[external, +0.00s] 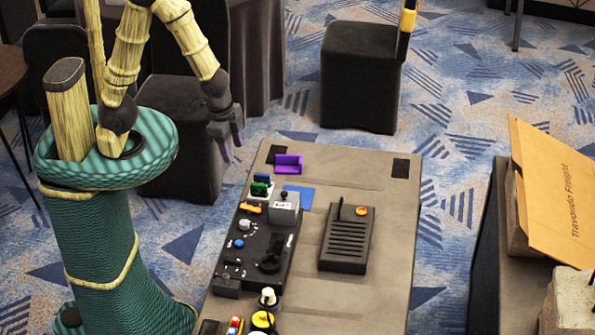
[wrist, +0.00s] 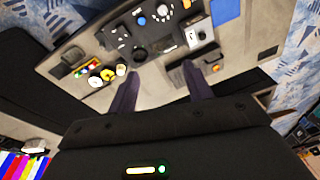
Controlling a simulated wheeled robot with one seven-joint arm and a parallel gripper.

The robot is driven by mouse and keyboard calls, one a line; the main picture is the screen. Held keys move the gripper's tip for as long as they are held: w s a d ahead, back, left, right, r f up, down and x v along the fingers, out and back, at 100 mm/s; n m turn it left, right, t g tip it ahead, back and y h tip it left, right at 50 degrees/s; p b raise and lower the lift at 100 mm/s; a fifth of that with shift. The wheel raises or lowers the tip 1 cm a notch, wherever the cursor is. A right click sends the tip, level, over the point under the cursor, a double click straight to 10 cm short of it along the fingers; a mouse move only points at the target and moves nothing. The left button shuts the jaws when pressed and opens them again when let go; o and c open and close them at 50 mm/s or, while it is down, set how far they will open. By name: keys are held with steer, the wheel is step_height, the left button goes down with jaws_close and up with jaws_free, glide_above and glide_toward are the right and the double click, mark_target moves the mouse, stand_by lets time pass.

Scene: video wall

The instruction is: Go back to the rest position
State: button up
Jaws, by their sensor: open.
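My gripper (external: 232,151) hangs in the air off the left side of the grey table (external: 380,225), near its far left corner, fingers pointing down. In the wrist view my gripper (wrist: 160,72) shows two dark purple fingers spread apart with nothing between them. My arm is bent above the green ribbed column. The task names no other object.
The table holds a black control panel (external: 254,246) with knobs, a slotted black box (external: 347,238), a purple block (external: 288,163) and a blue square (external: 299,197). A black stool (external: 360,80) stands behind. An orange folder (external: 550,190) lies at right.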

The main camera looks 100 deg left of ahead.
steer(key=s+d+r+n+t, duration=0.1)
steer(key=s+d+r+n, duration=0.1)
steer(key=d+r, duration=0.1)
steer(key=shift+d+r+n+h, duration=0.3)
steer(key=shift+d+r+h, duration=0.1)
steer(key=shift+r, duration=0.5)
